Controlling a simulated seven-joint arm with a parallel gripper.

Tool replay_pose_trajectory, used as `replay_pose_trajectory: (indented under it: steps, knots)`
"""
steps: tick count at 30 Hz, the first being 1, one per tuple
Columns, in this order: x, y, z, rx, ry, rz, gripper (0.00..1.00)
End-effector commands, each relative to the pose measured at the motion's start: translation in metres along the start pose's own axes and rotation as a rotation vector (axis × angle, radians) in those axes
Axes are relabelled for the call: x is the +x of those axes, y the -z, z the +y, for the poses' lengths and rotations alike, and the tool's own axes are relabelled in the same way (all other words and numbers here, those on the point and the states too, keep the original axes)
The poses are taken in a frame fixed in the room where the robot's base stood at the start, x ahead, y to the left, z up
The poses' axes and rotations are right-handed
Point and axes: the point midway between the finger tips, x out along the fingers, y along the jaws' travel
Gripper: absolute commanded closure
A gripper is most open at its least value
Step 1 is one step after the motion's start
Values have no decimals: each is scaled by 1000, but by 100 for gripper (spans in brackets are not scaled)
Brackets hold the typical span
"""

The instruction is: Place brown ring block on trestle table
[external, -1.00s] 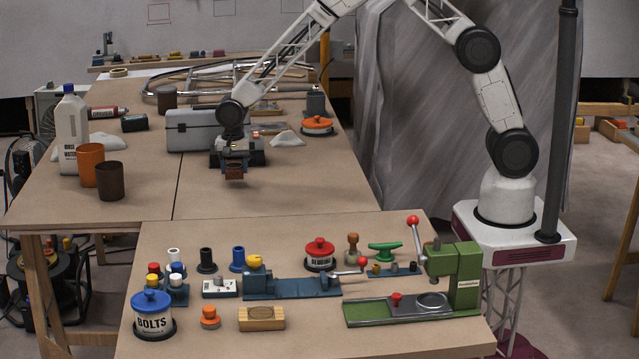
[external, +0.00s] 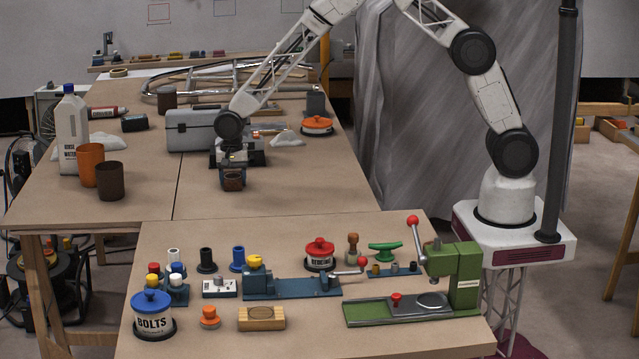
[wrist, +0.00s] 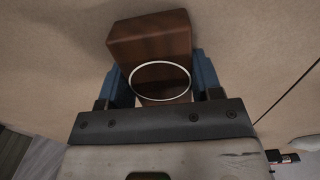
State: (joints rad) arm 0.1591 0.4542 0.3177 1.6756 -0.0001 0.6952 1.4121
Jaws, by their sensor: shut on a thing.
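The brown ring block (external: 233,182) is a small dark brown block. In the wrist view the block (wrist: 150,38) carries a thin white ring on the face toward me. My gripper (external: 232,172) is shut on it, with a blue finger on each side of the block in the wrist view (wrist: 160,82). The block is at or just above the bare wooden top of the long trestle table (external: 300,190); I cannot tell whether it touches. Part of the block is hidden behind the gripper in the wrist view.
A grey toolbox (external: 188,130) stands behind my gripper. An orange cup (external: 90,165) and a brown cup (external: 110,182) stand to the left, beside a white bottle (external: 72,130). A front bench (external: 390,338) holds several tools and tins. The tabletop around the block is clear.

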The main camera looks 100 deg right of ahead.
Motion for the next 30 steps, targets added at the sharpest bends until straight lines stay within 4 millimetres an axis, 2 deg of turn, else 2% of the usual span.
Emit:
replay_pose_trajectory:
  steps: [11, 12, 16, 30]
  knots:
    - [3, 0, 0, 0, 0, 0, 66]
    - [3, 0, 0, 0, 1, 0, 36]
    - [3, 0, 0, 0, 0, 0, 16]
    - [-3, 0, 0, 0, 0, 0, 15]
